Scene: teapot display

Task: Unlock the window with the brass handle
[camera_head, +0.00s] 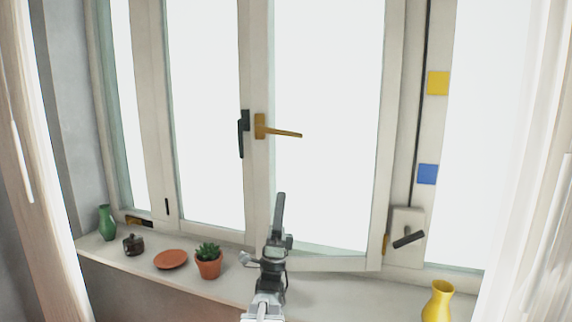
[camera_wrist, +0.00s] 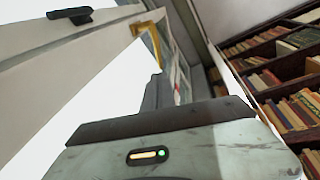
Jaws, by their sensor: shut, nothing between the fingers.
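The brass handle (camera_head: 280,131) is on the left upright of the right-hand window sash (camera_head: 393,130). Its lever lies nearly level and points right. Beside it on the left, a black handle (camera_head: 242,135) hangs upright on the neighbouring sash. My gripper (camera_head: 280,198) points upward in the head view, below the brass handle in the picture and apart from it. It is shut and empty. I cannot tell whether the sash is fully closed.
The sill holds a green vase (camera_head: 106,222), a dark pot (camera_head: 133,244), a terracotta saucer (camera_head: 171,259), a potted succulent (camera_head: 208,264) and a yellow vase (camera_head: 438,302). A black-handled crank (camera_head: 408,238) is on the right frame. Curtains flank the window. A bookshelf (camera_wrist: 285,70) shows in the wrist view.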

